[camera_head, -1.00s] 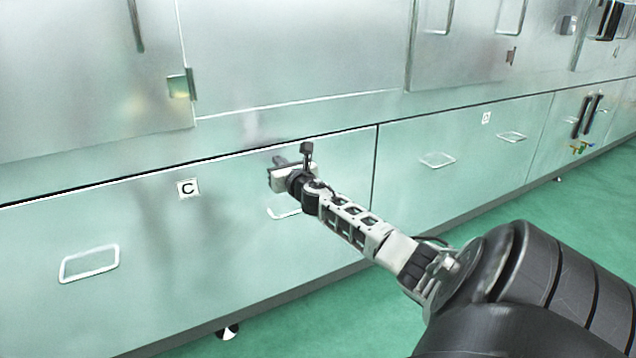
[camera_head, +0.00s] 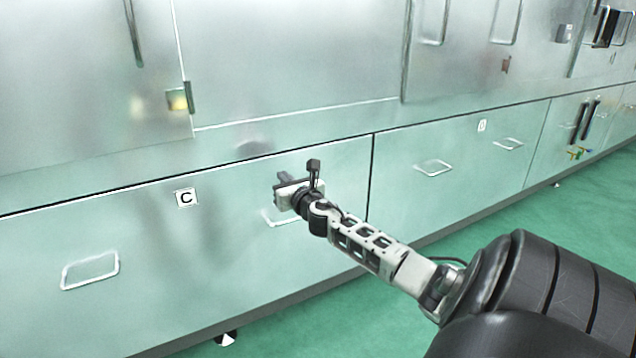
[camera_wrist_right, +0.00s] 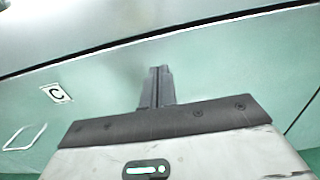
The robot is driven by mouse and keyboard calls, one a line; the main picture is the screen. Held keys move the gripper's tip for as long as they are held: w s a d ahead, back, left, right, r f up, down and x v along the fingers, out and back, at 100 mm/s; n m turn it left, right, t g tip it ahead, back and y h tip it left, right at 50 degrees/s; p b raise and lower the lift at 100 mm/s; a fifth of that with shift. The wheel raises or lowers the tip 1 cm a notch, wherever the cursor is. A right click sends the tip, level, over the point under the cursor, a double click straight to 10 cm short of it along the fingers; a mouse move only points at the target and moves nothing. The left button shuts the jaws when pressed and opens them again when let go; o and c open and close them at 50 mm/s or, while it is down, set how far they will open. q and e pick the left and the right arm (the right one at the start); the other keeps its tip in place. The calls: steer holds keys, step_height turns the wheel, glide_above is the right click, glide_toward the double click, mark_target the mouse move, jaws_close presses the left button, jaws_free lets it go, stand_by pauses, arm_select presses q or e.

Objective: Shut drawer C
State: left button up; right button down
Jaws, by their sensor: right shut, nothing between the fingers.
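Drawer C (camera_head: 190,240) is a wide pale green metal front with a white "C" label (camera_head: 186,198) and two wire handles, the left handle (camera_head: 90,270) fully in view. Its front looks about level with the cabinet around it, with a dark seam along its top edge. My right gripper (camera_head: 279,181) is shut and empty, at the upper right part of the drawer front, just above the right handle (camera_head: 277,217), which it partly hides. In the right wrist view the closed fingers (camera_wrist_right: 157,88) point at the drawer front; I cannot tell whether they touch it. My left gripper is not in view.
A neighbouring drawer (camera_head: 450,190) with two handles lies to the right, past a vertical seam. Cabinet doors (camera_head: 290,60) rise above, with a small latch (camera_head: 180,99). Green floor (camera_head: 330,310) is clear in front.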

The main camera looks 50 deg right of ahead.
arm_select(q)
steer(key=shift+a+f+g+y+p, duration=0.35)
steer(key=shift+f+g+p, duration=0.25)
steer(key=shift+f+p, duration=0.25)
arm_select(e)
steer(key=v, duration=0.9)
steer(key=shift+a+f, duration=0.1)
steer(key=shift+a, duration=0.05)
